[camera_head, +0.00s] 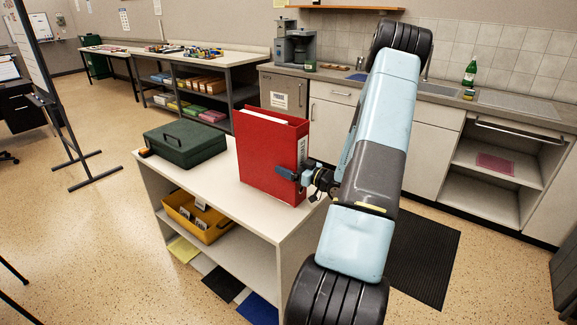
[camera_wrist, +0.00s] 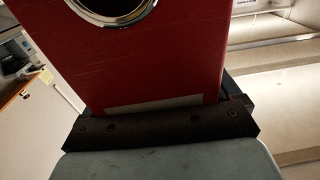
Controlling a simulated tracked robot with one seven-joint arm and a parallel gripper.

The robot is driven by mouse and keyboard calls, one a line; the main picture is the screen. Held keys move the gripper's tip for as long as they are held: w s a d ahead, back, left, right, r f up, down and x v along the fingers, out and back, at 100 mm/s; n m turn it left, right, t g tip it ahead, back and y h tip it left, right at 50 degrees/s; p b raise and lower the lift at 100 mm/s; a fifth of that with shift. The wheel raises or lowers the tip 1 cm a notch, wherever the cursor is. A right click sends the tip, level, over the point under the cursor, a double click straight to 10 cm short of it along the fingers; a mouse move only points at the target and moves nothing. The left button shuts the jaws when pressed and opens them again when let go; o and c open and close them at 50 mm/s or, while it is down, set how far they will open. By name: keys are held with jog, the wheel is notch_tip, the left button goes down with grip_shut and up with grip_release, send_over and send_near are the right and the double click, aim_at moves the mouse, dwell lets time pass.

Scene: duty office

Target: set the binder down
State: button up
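The red binder (camera_head: 268,155) stands upright at the right end of a white-topped shelf unit (camera_head: 226,183). Its spine, with a pale label, faces right. My gripper (camera_head: 298,176) is at the lower part of the spine, with a finger over the binder's near broad side. In the wrist view the red spine (camera_wrist: 140,60) with its metal-rimmed hole fills the space right in front of my gripper (camera_wrist: 165,128), and the fingers lie along its two sides. The binder's lower edge looks at or just above the top; I cannot tell whether it touches. The far finger is hidden in the head view.
A dark green cash box (camera_head: 185,145) stands left of the binder on the same top. A yellow crate (camera_head: 197,222) is on the shelf below. A kitchen counter (camera_head: 435,92) with a coffee machine (camera_head: 296,47) and green bottle (camera_head: 470,73) runs behind. The top's front middle is clear.

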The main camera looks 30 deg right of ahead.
jog(key=shift+o, duration=0.7)
jog(key=v, duration=1.2)
